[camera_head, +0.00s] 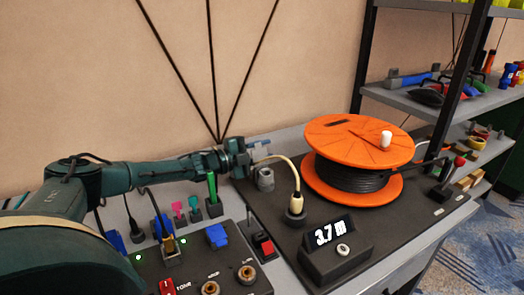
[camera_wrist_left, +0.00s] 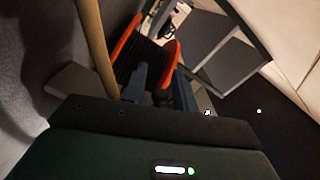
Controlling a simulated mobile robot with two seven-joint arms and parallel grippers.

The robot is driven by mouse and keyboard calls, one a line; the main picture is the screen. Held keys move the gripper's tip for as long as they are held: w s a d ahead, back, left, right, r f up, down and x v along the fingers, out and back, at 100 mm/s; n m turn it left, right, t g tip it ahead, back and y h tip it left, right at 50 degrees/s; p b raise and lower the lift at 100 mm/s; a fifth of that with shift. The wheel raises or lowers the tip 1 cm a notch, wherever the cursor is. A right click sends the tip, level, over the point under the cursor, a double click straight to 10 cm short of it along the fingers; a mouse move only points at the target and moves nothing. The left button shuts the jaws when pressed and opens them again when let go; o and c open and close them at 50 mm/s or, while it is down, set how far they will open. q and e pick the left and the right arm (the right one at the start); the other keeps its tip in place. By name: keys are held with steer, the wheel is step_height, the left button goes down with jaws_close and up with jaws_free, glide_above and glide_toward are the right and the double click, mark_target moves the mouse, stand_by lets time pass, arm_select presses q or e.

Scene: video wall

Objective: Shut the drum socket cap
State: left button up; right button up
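The orange cable drum (camera_head: 358,145) stands on a dark panel, with black cable wound between its flanges; part of it shows in the left wrist view (camera_wrist_left: 150,62). A cream plug (camera_head: 296,180) stands upright in a dark round socket (camera_head: 295,217) in front of the drum. A small grey round fitting (camera_head: 265,180) sits to its left, just below my left gripper; I cannot tell whether it is the cap. My left gripper (camera_head: 262,152) is beside the cream cable, its fingers apart and nothing seen between them in the left wrist view (camera_wrist_left: 160,88). My right gripper is out of view.
A display box (camera_head: 335,248) reading 3.7 m stands in front of the drum. A control panel (camera_head: 210,265) with knobs and a red switch (camera_head: 263,245) are at lower left. Shelves (camera_head: 425,105) with tools stand at right. The cream cable (camera_head: 278,158) arches close to my gripper.

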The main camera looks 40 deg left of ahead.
arm_select(q)
jaws_close()
steer(key=shift+m, duration=0.3)
steer(key=m, duration=0.2)
steer(key=shift+s+d+r+m, duration=0.25)
steer(key=shift+d+r+m, duration=0.05)
steer(key=shift+d, duration=0.1)
steer(key=shift+s+d+r+m+b, duration=0.15)
steer(key=shift+d+m+b, duration=0.2)
steer(key=shift+m, duration=0.6)
steer(key=shift+s+d+r+m+b, duration=0.1)
steer(key=shift+d+r+m+b, duration=0.15)
steer(key=shift+m, duration=0.7)
steer(key=shift+o, duration=1)
jaws_free()
